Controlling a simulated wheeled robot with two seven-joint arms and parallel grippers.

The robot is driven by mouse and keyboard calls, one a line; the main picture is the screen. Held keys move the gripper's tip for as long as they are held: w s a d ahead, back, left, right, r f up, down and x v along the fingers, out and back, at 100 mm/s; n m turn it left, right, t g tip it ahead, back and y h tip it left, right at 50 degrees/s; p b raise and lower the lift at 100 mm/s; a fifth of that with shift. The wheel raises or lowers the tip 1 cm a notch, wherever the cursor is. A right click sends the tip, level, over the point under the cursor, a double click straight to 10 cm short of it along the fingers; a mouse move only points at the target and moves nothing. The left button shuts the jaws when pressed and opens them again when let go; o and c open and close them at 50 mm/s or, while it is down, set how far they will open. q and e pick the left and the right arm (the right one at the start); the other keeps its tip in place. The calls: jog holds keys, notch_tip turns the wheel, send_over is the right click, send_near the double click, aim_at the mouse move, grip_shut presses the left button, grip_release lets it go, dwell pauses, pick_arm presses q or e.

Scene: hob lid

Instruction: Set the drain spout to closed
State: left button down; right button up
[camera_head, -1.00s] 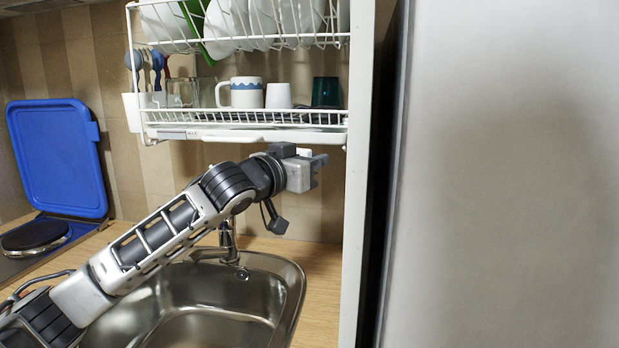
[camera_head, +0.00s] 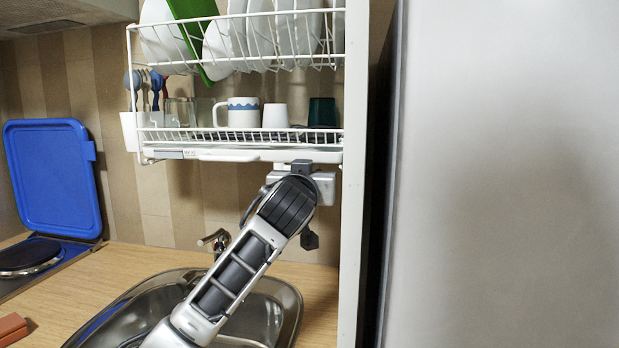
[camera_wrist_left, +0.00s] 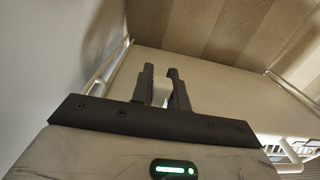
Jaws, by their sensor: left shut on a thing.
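The drain spout shows as a small pale piece (camera_wrist_left: 160,94) between the fingers in the left wrist view; most of it is hidden by them. My left gripper (camera_wrist_left: 161,84) is shut on it, under the drip tray (camera_wrist_left: 220,90). In the head view my left arm reaches up over the sink, and its wrist is just below the right end of the dish rack's drip tray (camera_head: 225,154). The spout and the fingertips cannot be made out there. Whether the spout is open or closed I cannot tell. My right gripper is not in view.
The dish rack holds a mug (camera_head: 238,112), cups and plates above my wrist. A white side panel (camera_head: 352,200) stands close on the right. The sink (camera_head: 285,300) and tap (camera_head: 215,240) are below. A raised blue lid (camera_head: 52,175) stands at the left.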

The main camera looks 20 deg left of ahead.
pick_arm(q)
jog(key=c, duration=1.4)
grip_release()
jog(key=shift+o, duration=0.2)
jog(key=p+v, duration=0.1)
jog(key=v, duration=1.5)
jog(key=shift+p, duration=0.3)
